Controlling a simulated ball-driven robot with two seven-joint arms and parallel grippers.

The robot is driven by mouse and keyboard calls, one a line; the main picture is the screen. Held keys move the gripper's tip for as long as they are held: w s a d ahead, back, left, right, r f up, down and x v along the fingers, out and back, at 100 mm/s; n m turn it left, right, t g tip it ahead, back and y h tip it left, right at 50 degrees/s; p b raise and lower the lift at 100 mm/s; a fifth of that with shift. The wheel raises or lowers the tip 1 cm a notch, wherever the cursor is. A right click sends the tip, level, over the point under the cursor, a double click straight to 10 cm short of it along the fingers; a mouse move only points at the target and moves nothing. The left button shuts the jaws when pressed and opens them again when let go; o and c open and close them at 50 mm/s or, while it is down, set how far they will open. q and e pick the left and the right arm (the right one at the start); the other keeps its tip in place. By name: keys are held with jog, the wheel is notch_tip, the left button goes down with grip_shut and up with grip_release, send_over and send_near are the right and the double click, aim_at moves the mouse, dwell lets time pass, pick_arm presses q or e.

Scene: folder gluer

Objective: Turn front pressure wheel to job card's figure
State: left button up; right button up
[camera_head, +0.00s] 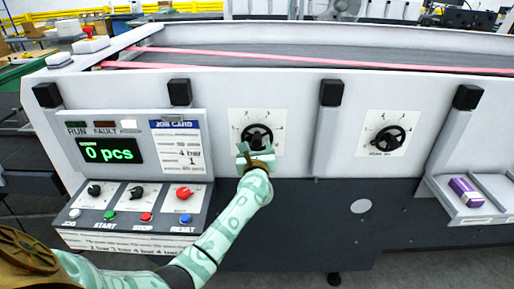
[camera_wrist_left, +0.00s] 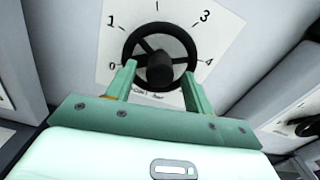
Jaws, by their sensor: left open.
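A black pressure wheel (camera_head: 257,137) with a hub and spokes sits on a white dial plate on the machine's front panel. In the left wrist view the wheel (camera_wrist_left: 160,57) shows figures 1, 3 and 4 around it; its label below is unreadable. My left gripper (camera_head: 254,150) is open at the wheel's lower part. In the wrist view its fingers (camera_wrist_left: 158,75) stand either side of the hub, overlapping the lower rim; I cannot tell whether they touch. The job card (camera_head: 177,147) shows a "4 bar" line. My right gripper is out of view.
A second, similar wheel (camera_head: 389,138) is on the panel to the right. A control box with knobs and buttons (camera_head: 138,205) and a "0 pcs" display (camera_head: 109,151) are at left. A tray (camera_head: 474,219) with a purple item (camera_head: 466,192) juts out at right. Black-capped posts flank the wheels.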

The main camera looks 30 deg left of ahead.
pick_arm(q)
jog(key=c, duration=1)
